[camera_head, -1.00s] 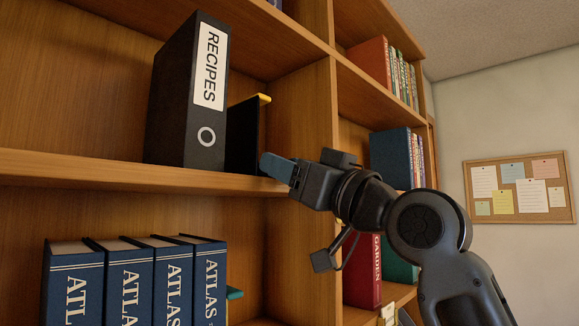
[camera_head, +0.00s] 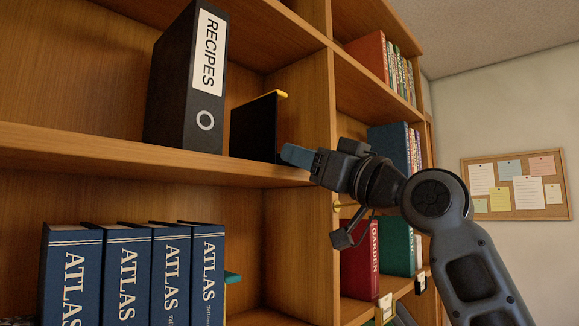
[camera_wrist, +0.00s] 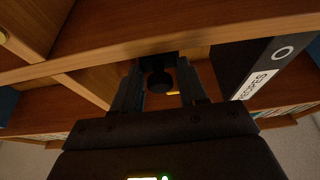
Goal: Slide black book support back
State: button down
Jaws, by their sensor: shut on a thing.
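The black book support (camera_head: 254,128) stands upright on the middle shelf, with a yellow strip along its top edge. It is to the right of the black RECIPES binder (camera_head: 184,88), with a gap of bare shelf back between them. My gripper (camera_head: 284,155) is at the right, lower end of the support and is shut on it. In the wrist view, a dark part of the support (camera_wrist: 160,78) shows between the two fingers. The fingers and the wrist hide the exact grip. The binder also shows at the right of the wrist view (camera_wrist: 238,62).
The shelf's front edge (camera_head: 150,153) runs just below my gripper. An upright divider (camera_head: 313,110) stands close to its right. More books (camera_head: 392,150) stand in the bay to the right.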

jog(key=w+d+b, duration=0.2)
jog(key=w+d, duration=0.2)
jog(key=w, duration=0.1)
jog(key=shift+w+d, duration=0.15)
jog(key=shift+w, duration=0.15)
jog(key=c, duration=1)
grip_release()
jog(key=shift+o, duration=0.2)
jog(key=b+v, duration=0.2)
jog(key=v, duration=0.6)
